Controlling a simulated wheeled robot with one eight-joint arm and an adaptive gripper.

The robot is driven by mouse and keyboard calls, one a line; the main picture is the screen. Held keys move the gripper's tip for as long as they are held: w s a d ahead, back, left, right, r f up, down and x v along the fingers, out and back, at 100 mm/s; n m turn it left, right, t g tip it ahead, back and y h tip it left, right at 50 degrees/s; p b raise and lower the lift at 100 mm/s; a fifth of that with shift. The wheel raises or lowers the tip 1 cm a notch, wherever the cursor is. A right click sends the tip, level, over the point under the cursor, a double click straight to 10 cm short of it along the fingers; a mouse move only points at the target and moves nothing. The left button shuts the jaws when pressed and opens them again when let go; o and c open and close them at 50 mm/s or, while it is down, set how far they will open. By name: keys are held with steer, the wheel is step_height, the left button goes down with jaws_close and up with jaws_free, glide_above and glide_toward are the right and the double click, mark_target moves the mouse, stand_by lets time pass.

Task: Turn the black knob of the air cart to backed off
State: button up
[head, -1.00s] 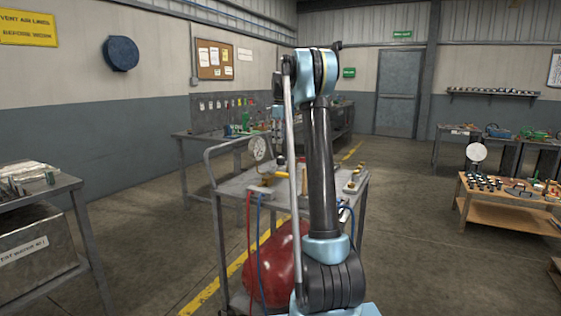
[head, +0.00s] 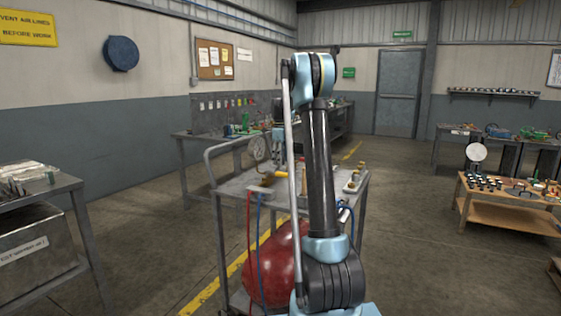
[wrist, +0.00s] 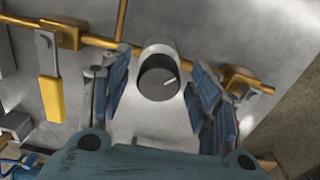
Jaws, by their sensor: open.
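The black knob (wrist: 154,84) sits below a pale round body on the brass pipe (wrist: 92,40) in the wrist view. A white line on its face points toward the upper right. My gripper (wrist: 160,98) is open, with one finger on each side of the knob. Both fingers look apart from it. In the head view the air cart (head: 232,188) stands ahead, with a red tank (head: 272,268) below its top. My arm hides part of the cart top there, and the knob cannot be made out.
A yellow-handled valve (wrist: 52,98) hangs from the pipe left of the knob. Another brass fitting (wrist: 246,80) lies right of the fingers. A grey bench (head: 40,190) stands at the left, a wooden table (head: 510,192) at the right.

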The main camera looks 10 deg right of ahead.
steer(key=c, duration=1.1)
steer(key=shift+o, duration=0.2)
steer(key=shift+n, duration=0.3)
